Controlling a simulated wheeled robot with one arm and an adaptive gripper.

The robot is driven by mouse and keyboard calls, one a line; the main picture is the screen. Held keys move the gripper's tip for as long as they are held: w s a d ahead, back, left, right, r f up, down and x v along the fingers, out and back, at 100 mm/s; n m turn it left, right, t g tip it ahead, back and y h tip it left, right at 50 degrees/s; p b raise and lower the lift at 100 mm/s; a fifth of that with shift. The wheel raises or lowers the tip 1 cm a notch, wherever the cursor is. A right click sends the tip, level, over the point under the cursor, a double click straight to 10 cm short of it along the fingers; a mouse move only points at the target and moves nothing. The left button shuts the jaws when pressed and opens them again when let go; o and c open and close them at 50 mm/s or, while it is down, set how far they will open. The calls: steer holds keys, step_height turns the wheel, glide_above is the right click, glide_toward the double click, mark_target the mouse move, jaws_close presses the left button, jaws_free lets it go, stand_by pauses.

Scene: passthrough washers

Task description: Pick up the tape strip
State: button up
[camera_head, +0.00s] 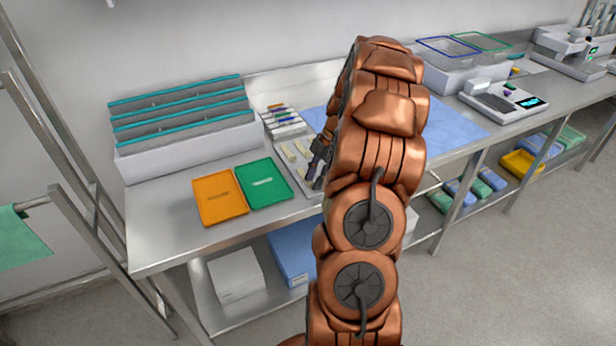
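My gripper (318,163) shows as a small dark shape at the left side of my copper arm. It is over a light grey tray (308,186) on the steel bench. My arm hides much of it, and its fingers are too small to read. Small cream strips (289,153) lie in the tray, just left of my gripper. They may be tape strips, but I cannot tell for sure. I cannot tell whether my gripper touches anything in the tray.
Orange (219,196) and green (263,184) trays lie left of the gripper. Behind are a rack with teal-edged dividers (180,115) and a holder of small coloured items (283,121). A blue mat (455,128) lies partly behind my arm. A scale (503,100) stands farther right.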

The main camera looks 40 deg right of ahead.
steer(key=shift+a+f, duration=0.15)
steer(key=shift+f, duration=0.1)
jaws_close()
stand_by(0.3)
